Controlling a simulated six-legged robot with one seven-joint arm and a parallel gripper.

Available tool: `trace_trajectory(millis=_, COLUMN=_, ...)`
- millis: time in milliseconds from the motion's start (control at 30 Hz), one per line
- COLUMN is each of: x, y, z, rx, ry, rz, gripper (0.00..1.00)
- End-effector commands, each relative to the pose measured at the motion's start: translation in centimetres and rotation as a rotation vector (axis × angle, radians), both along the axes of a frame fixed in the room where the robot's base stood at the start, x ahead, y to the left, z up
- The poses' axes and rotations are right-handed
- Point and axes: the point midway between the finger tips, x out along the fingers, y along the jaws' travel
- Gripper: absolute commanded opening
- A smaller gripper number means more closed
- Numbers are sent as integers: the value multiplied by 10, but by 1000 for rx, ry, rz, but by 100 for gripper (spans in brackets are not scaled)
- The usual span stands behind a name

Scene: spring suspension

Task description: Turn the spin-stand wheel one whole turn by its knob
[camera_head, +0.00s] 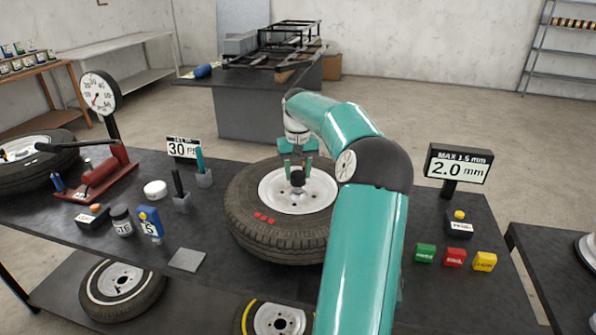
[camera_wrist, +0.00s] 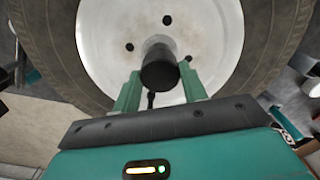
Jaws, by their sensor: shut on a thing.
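The spin-stand wheel (camera_head: 262,235) is a black tyre with a white rim, lying on the dark bench in the head view. Three red dots sit on its near-left sidewall. A black knob (camera_head: 297,180) stands up near the middle of the rim. My gripper (camera_head: 297,168) points down over the rim, with its green fingers around the knob. In the wrist view the black knob (camera_wrist: 160,66) sits between the two fingers, and my gripper (camera_wrist: 160,85) is shut on it. My arm hides the wheel's right edge.
A display (camera_head: 458,168) reads "MAX 1.5 mm" and "2.0 mm". Green, red and yellow blocks (camera_head: 454,257) stand at the right. A gauge (camera_head: 100,93), a "30" sign (camera_head: 183,148) and small tools stand left. A flat grey plate (camera_head: 187,260) lies near the front edge.

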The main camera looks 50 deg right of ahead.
Motion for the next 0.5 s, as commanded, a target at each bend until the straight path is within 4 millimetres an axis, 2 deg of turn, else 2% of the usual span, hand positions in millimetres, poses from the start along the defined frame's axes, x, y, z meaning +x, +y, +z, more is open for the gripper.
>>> trace_trajectory(millis=167, x=0, y=0, z=0, rx=0, ry=0, rz=42, gripper=2)
trace_trajectory(millis=500, x=0, y=0, z=1, rx=-1, ry=1, rz=328, gripper=2)
